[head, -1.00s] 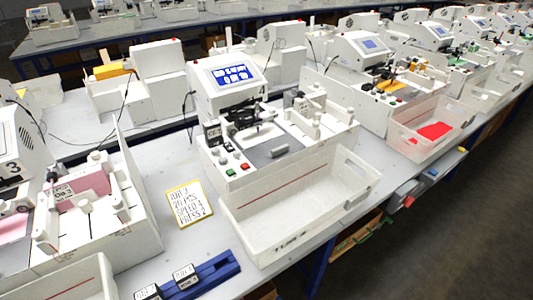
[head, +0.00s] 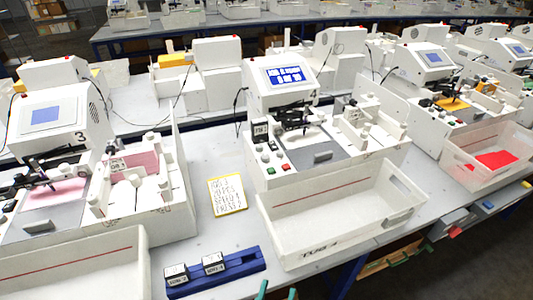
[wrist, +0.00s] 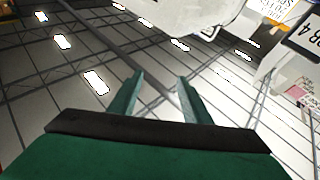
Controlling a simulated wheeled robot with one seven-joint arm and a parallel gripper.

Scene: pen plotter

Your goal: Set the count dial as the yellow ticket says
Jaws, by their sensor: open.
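The yellow-edged ticket (head: 228,195) lies flat on the table, left of the middle plotter (head: 282,98). Its handwritten lines are small; they seem to read job 3, 20 pcs, speed 4, press 2. The middle plotter has a lit blue screen and a front panel (head: 278,174) with red and green buttons. I cannot make out the count dial. My gripper (head: 277,292) shows only as two green fingertips at the bottom edge, in front of the table. In the wrist view my gripper (wrist: 159,88) is open and empty, its fingers apart.
A clear-walled white tub (head: 340,222) stands in front of the middle plotter. A blue rack (head: 215,274) with two labelled blocks sits at the table's front. Another plotter (head: 55,120), marked 3, stands left with a white tub (head: 75,265). Bare table surrounds the ticket.

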